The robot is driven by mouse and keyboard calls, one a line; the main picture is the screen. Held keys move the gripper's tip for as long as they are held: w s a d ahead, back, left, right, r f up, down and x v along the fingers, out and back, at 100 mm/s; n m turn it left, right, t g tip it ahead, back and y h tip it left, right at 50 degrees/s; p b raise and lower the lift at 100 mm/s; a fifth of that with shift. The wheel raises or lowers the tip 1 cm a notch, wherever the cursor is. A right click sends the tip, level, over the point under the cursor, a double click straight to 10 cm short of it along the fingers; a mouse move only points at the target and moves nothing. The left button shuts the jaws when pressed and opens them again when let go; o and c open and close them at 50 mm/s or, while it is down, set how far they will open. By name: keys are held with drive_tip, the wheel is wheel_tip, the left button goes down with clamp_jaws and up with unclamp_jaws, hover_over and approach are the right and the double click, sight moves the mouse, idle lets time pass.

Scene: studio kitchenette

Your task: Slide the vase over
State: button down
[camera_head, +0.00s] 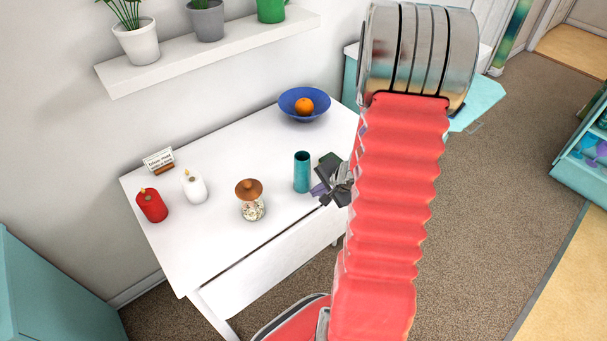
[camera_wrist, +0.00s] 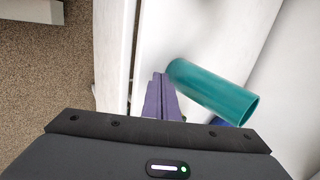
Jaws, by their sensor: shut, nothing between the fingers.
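The vase (camera_head: 302,172) is a teal cylinder standing upright on the white table, right of its middle. In the wrist view the vase (camera_wrist: 213,91) shows just right of my fingertips, with its open mouth to the lower right. My gripper (camera_head: 319,190) is low over the table at the vase's right side, partly hidden by my red arm. In the wrist view my gripper (camera_wrist: 160,80) has its purple fingers together and empty. The fingertips are very close to the vase's lower part; I cannot tell whether they touch it.
On the white table (camera_head: 220,254) stand a jar with a brown lid (camera_head: 250,199), a white bottle (camera_head: 194,187), a red bottle (camera_head: 152,205), a small sign (camera_head: 158,160) and a blue bowl (camera_head: 290,108) with an orange (camera_head: 304,106). Clear tabletop lies between jar and vase.

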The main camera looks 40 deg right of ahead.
sight(308, 178)
drive_tip(key=shift+w+a, duration=0.2)
drive_tip(key=shift+w, duration=2.75)
drive_tip(key=shift+w, duration=0.1)
drive_tip(key=shift+w+a, duration=0.15)
drive_tip(key=shift+w, duration=1.3)
drive_tip(key=shift+w+a, duration=0.1)
drive_tip(key=shift+w, duration=1.35)
drive_tip(key=shift+w, duration=0.15)
drive_tip(key=shift+w+a, duration=0.15)
drive_tip(key=shift+w, duration=2.65)
drive_tip(key=shift+w, duration=0.2)
drive_tip(key=shift+s+r, duration=0.5)
drive_tip(key=shift+s, duration=0.5)
drive_tip(key=shift+s+r, duration=0.5)
drive_tip(key=shift+s, duration=0.5)
drive_tip(key=shift+s+r, duration=0.5)
drive_tip(key=shift+s, duration=0.5)
drive_tip(key=shift+d, duration=0.2)
